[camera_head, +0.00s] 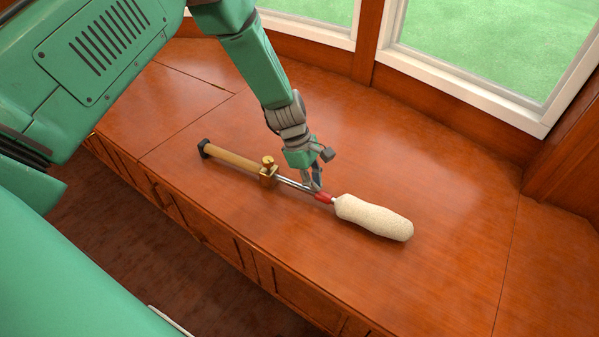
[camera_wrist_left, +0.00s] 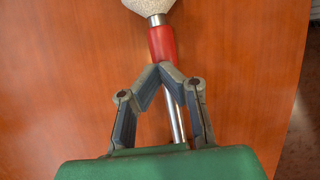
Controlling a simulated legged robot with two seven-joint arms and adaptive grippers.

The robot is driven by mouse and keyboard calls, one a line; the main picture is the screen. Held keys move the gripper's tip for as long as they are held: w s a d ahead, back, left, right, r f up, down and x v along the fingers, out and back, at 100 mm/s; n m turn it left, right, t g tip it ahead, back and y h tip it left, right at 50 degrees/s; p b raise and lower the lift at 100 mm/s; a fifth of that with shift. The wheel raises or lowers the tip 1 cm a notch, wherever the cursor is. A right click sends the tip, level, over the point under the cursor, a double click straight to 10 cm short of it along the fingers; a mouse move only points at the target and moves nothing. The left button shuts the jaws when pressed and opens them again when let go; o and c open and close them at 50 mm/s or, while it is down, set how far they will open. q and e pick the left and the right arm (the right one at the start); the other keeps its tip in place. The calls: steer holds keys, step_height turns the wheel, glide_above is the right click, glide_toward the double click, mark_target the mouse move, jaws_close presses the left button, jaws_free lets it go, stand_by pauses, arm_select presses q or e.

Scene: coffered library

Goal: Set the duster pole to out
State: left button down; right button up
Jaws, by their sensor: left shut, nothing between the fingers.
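The duster pole lies on the wooden bench top. It has a tan wooden handle (camera_head: 232,159) with a black end cap at the left, a brass clamp with a knob (camera_head: 268,168), a bare steel rod (camera_head: 296,184), a red collar (camera_head: 324,197) and a cream duster head (camera_head: 374,217) at the right. My left gripper (camera_head: 315,188) is at the rod beside the red collar. In the left wrist view its fingertips (camera_wrist_left: 163,66) meet just below the red collar (camera_wrist_left: 161,43), over the steel rod (camera_wrist_left: 176,118). They are shut with nothing held. My right gripper is not in view.
The reddish bench top (camera_head: 440,190) is clear around the duster. Its front edge drops to a dark floor (camera_head: 190,270) at the lower left. Wooden wall panels and white-framed windows (camera_head: 490,45) bound the back.

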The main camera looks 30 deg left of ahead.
mark_target(346, 198)
arm_select(q)
steer(key=d+p, duration=0.1)
steer(key=d, duration=0.7)
steer(key=shift+w+d+p, duration=0.1)
steer(key=shift+d+p, duration=0.1)
steer(key=shift+p, duration=0.1)
steer(key=shift+a, duration=0.1)
